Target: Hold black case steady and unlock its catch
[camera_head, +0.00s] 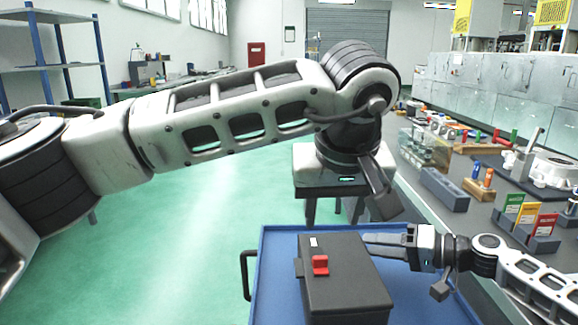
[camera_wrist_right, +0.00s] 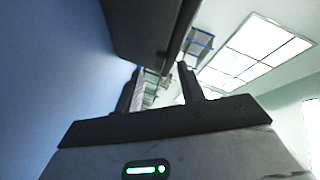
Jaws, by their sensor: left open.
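The black case (camera_head: 341,275) stands in a blue tray, with a red catch (camera_head: 320,265) on its top near the left edge. My left gripper (camera_head: 334,212) hangs above and behind the case, pointing down, its dark fingers apart and empty. My right gripper (camera_head: 386,245) comes in from the right, its fingers level beside the case's far right side. In the right wrist view its fingers (camera_wrist_right: 161,82) are apart. The dark case (camera_wrist_right: 145,25) shows close beyond them there; I cannot tell whether it touches them.
The blue tray (camera_head: 262,290) has a black handle (camera_head: 246,275) at left. On the right, a grey bench holds a grey block (camera_head: 444,188), a holder with coloured cards (camera_head: 530,225) and a white casting (camera_head: 548,170). Green floor lies open to the left.

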